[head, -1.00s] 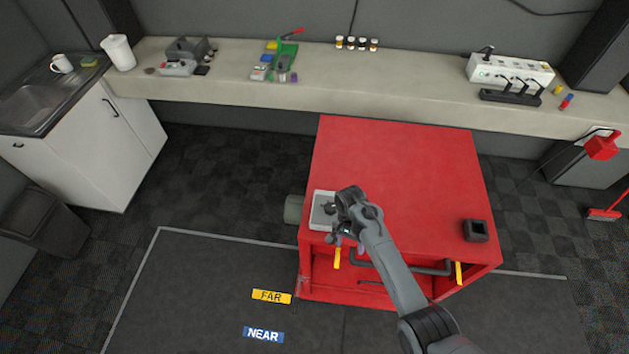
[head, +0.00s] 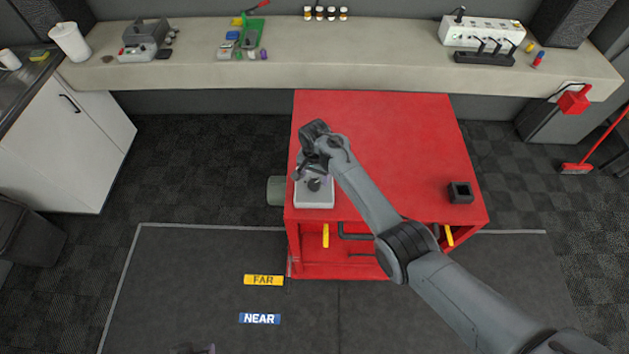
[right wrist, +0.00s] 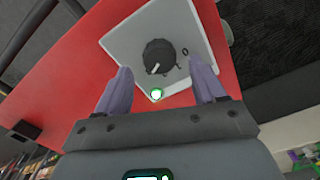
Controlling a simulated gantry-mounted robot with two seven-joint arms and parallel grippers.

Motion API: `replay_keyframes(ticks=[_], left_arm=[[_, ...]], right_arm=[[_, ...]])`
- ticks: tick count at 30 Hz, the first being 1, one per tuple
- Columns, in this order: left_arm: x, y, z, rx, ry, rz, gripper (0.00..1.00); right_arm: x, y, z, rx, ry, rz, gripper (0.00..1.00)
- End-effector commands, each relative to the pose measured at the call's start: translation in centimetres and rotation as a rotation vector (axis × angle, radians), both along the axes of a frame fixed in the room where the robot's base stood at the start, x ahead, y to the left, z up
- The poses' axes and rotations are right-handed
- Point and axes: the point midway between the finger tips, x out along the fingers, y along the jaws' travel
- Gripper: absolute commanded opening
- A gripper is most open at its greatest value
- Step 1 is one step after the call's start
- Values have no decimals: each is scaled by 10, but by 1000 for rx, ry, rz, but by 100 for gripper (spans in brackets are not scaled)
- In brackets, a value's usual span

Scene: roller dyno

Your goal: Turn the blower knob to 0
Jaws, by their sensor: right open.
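The blower knob is a black round knob (head: 314,185) on a pale grey control box (head: 313,200) at the left edge of the red cabinet top. In the right wrist view the knob (right wrist: 158,55) has a white pointer mark toward the lower left, and a "0" (right wrist: 185,51) is printed to its right. A green-ringed light (right wrist: 156,94) glows on the box. My right gripper (head: 315,173) is open and empty over the box, its purple fingers (right wrist: 160,83) apart, short of the knob. A small sliver at the head view's bottom edge may be my left gripper.
The red cabinet top (head: 385,140) is mostly clear, with a black square holder (head: 460,192) at its right. A grey cylinder (head: 275,190) sticks out at the cabinet's left side. A bench (head: 350,70) with small items runs along the back wall.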

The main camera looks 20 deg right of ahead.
Motion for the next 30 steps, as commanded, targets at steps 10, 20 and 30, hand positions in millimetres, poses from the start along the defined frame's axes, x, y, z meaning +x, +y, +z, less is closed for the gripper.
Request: replay_keyframes(ticks=[10,20,30], left_arm=[[0,1,-8,3,-1,-1,43],[0,-1,-8,-7,0,6,43],[0,-2,-8,-10,-1,7,43]], right_arm=[[0,-1,-32,-1,1,-1,70],[0,0,-34,0,0,-1,70],[0,0,-34,0,0,-1,18]])
